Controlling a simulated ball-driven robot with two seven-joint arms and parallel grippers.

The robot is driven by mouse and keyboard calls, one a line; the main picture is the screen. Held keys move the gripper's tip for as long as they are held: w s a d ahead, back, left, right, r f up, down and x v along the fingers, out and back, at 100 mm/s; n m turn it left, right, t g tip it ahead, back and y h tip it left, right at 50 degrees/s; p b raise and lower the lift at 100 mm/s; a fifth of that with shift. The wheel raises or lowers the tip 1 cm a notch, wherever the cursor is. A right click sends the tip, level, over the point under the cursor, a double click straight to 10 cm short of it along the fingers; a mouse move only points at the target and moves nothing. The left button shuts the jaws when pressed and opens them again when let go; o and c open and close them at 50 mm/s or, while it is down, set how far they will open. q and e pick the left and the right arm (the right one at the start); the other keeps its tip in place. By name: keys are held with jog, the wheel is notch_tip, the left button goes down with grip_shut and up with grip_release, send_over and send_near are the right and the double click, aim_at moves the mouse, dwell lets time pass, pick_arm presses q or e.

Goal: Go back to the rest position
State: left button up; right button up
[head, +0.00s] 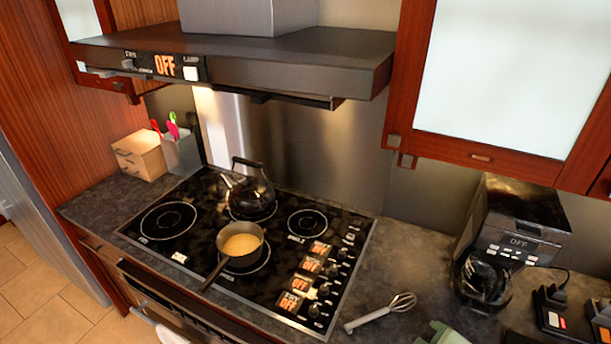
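Neither of my grippers nor my arms can be made out in the head view. A black cooktop (186,246) is set into the dark counter. A dark kettle (250,192) stands on its back middle burner. A pan (241,243) with yellowish contents sits on the front middle burner, its handle pointing toward the front left. An oven-like front (150,295) lies below the cooktop and is only partly in view. No microwave drawer can be clearly made out.
A range hood (290,72) hangs above the cooktop, with a wooden wall cabinet (510,75) to its right. A whisk (380,312) lies on the counter. A coffee maker (515,230) stands farther right. A wooden box (140,155) and a utensil holder (181,154) stand at the left.

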jog(key=s+d+f+m+h+b, duration=0.1)
jog(key=s+d+f+m+h, duration=0.25)
jog(key=d, duration=0.55)
jog(key=s+a+f+g+y+b, duration=0.15)
jog(key=f+b, duration=0.25)
jog(key=f, duration=0.9)
jog(key=s+a+f+g+y+b, duration=0.1)
jog(key=s+a+f+b, duration=0.3)
jog(key=f, duration=0.9)
jog(key=s+d+f+g+y+b, duration=0.1)
jog(key=f+b, duration=0.4)
jog(key=f, duration=0.7)
jog(key=s+f+m+g+y+b, duration=0.1)
jog(key=s+f+m+g+b, duration=0.1)
jog(key=s+f+b, duration=0.8)
jog(key=s+f+g, duration=0.1)
jog(key=s+f, duration=0.8)
jog(key=f, duration=0.5)
jog(key=shift+s+f+m, duration=0.3)
jog(key=shift+m, duration=0.05)
jog(key=shift+g, duration=0.25)
